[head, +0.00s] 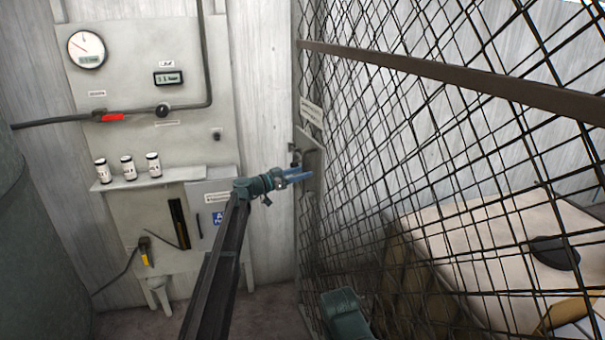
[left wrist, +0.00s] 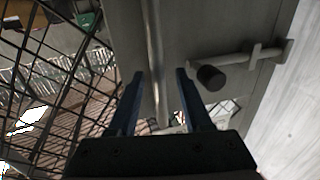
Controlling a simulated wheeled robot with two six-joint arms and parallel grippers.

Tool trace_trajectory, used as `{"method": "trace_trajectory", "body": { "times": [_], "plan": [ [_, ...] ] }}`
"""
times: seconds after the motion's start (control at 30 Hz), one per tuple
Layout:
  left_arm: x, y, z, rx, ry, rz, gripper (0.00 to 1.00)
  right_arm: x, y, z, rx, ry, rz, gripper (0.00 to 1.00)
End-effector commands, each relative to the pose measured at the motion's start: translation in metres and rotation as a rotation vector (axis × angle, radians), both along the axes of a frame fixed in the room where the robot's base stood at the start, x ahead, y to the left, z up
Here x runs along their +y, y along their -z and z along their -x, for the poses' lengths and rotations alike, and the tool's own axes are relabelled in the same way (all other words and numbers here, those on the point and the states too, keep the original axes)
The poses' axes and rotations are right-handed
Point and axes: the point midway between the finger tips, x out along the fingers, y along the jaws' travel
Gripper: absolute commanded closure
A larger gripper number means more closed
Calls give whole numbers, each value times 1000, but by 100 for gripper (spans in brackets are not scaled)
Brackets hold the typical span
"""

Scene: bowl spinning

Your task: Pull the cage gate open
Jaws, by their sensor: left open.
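The cage gate (head: 400,130) is a black wire mesh panel with a brown crossbar, filling the right of the head view. Its grey edge plate (head: 309,165) carries a vertical metal handle bar (left wrist: 155,50), seen in the left wrist view. Right of the bar is a sliding bolt with a dark round knob (left wrist: 211,78). My left gripper (head: 304,175) is at the edge plate with its blue fingers apart. In the left wrist view the bar runs between the fingertips (left wrist: 160,75), and I see no contact. My right gripper is not in view.
A wall panel left of the gate holds a round gauge (head: 87,49), a red-handled valve (head: 112,117) and a shelf (head: 150,179) with 3 small jars (head: 127,168). Inside the cage is a pale surface (head: 480,245) with a dark round thing on it. A dark tank (head: 35,250) stands at left.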

Motion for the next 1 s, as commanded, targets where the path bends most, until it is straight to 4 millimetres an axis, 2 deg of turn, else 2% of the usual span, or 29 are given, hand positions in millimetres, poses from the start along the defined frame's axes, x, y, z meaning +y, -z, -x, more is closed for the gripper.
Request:
{"method": "trace_trajectory", "body": {
  "times": [0.4, 0.6, 0.8, 1.0],
  "plan": [
    [69, 0, 54, 0, -4, 0, 50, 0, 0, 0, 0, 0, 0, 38],
    [93, 0, 71, 0, -3, 0, 50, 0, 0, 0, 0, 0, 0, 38],
    [103, 0, 79, 0, -2, 0, 50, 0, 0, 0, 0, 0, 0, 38],
    [105, 0, 79, 0, -1, 0, 50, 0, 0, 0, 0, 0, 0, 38]
  ]
}}
